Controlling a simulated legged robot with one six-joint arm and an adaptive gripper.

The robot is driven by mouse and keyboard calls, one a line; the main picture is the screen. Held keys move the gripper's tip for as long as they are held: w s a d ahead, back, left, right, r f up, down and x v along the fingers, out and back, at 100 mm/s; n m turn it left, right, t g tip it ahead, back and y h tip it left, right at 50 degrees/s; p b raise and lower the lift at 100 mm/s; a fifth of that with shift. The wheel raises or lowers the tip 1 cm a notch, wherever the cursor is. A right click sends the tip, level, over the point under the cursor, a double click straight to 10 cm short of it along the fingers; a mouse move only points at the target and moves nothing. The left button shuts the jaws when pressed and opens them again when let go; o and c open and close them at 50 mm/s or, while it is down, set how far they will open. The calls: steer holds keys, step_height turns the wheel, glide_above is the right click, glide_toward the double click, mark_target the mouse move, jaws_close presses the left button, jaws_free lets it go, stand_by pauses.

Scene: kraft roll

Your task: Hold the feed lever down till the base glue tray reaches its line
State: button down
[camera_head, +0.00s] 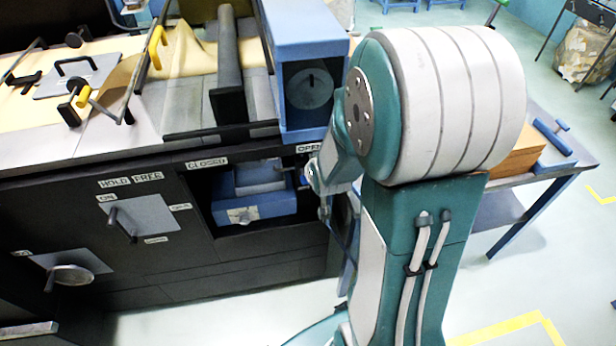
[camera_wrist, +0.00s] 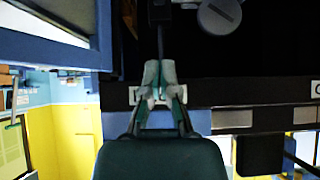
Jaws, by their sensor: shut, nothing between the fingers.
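My gripper (camera_wrist: 161,66) shows in the wrist view with its two pale fingertips together and nothing between them. It is in front of the dark machine face and covers part of a white label (camera_wrist: 140,95). A dark upright bar (camera_wrist: 160,38) lies in line with the fingertips; I cannot tell whether they touch it or whether it is the feed lever. In the head view my arm hides most of the gripper, near the OPEN label (camera_head: 309,147). A blue tray-like unit (camera_head: 262,209), perhaps the glue tray, sits in a recess below the CLOSED label (camera_head: 206,163). Its level and line cannot be read.
A small lever (camera_head: 122,226) and a round hand knob (camera_head: 70,275) are on the machine front at left. Brown paper (camera_head: 186,52) lies on the machine top. A blue-legged table (camera_head: 556,172) stands at right. The floor (camera_head: 210,318) in front is clear.

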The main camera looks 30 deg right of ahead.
steer(key=x, duration=0.4)
steer(key=s+f+x, duration=0.1)
steer(key=x, duration=0.7)
steer(key=shift+s+a+f, duration=0.2)
steer(key=shift+s, duration=0.05)
steer(key=shift+f, duration=0.5)
